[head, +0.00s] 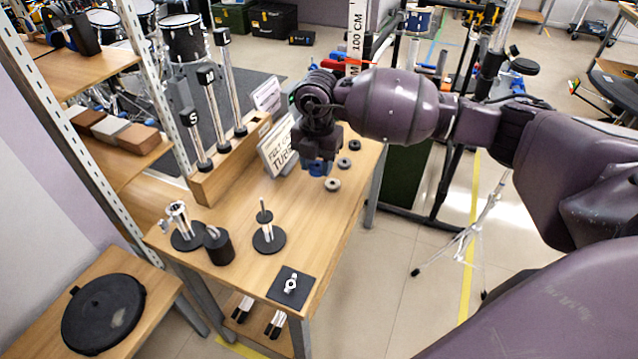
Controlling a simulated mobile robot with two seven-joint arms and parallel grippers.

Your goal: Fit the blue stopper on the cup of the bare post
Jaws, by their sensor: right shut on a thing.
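My right gripper (319,157) is shut on the blue stopper (318,169) and holds it above the right part of the wooden table. The fingers partly hide the stopper. Three tall metal posts stand in a row along a wooden block (212,186): the near post (198,142), the middle post (215,112) and the far post (231,88). Each has a dark block at its top and a dark collar low down. The near block carries an "S". I cannot tell which post is the bare one. My left gripper is not in view.
Grey rings (332,184) lie near the table's right edge. A small stand with a thin post (268,238), a dark cylinder (219,247) and a metal fitting on a dark pad (291,288) occupy the front. Signs (279,146) stand beside the block. Bare tabletop lies between.

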